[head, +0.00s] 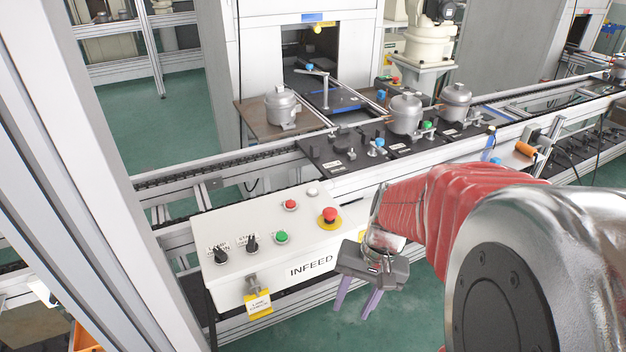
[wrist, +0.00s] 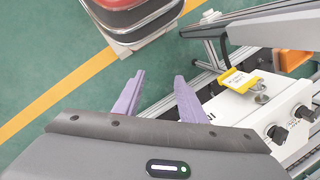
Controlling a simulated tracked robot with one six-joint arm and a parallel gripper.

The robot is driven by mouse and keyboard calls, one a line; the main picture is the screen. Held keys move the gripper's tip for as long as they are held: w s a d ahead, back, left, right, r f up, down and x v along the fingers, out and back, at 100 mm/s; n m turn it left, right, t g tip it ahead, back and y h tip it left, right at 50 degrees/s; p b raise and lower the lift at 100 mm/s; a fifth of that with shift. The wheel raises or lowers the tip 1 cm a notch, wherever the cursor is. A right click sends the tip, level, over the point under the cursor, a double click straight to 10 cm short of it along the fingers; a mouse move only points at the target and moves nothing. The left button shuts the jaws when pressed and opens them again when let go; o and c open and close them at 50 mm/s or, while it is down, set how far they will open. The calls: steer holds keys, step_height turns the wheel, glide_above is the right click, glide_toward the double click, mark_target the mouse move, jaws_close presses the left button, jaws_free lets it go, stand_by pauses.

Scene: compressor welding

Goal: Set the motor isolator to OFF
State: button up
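The white INFEED control box (head: 280,250) stands in the lower middle of the head view. Two black rotary knobs (head: 221,255) (head: 252,243) are on its top left; their small labels are hard to read. A metal switch (head: 252,284) with a yellow tag (head: 258,304) is on its front face. I cannot tell which control is the motor isolator. My gripper (head: 356,300) is in front of the box's right end, fingers apart and empty, pointing down. In the wrist view, my gripper (wrist: 160,76) is left of the tag (wrist: 240,80) and switch (wrist: 260,98), apart from them.
The box also carries a red button (head: 290,204), a green button (head: 281,237), a white button (head: 312,192) and a red mushroom button (head: 329,215). Behind it runs a conveyor (head: 230,160) with metal compressors (head: 406,115). A grey post (head: 90,170) stands at left. Green floor lies below my gripper.

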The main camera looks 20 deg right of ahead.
steer(key=w+d+f+m+t+y, duration=0.3)
steer(key=d+f+m+t+y, duration=0.1)
steer(key=f+m, duration=0.4)
steer(key=w+d+f+m+t+y, duration=0.3)
steer(key=d+f+m+t+y, duration=0.1)
steer(key=f+m, duration=0.4)
steer(key=w+d+f+m+t+h, duration=0.2)
steer(key=d+m+t+h, duration=0.3)
steer(key=d, duration=0.4)
steer(key=w+d+f+m+t+h, duration=0.2)
steer(key=d+m+t+h, duration=0.2)
steer(key=d+m, duration=0.3)
steer(key=d+h, duration=0.1)
steer(key=d, duration=0.2)
steer(key=shift+d+t, duration=0.3)
steer(key=shift+t, duration=0.1)
steer(key=shift+w, duration=0.15)
steer(key=w, duration=1.3)
steer(key=shift+w+a, duration=0.2)
steer(key=shift+w, duration=0.2)
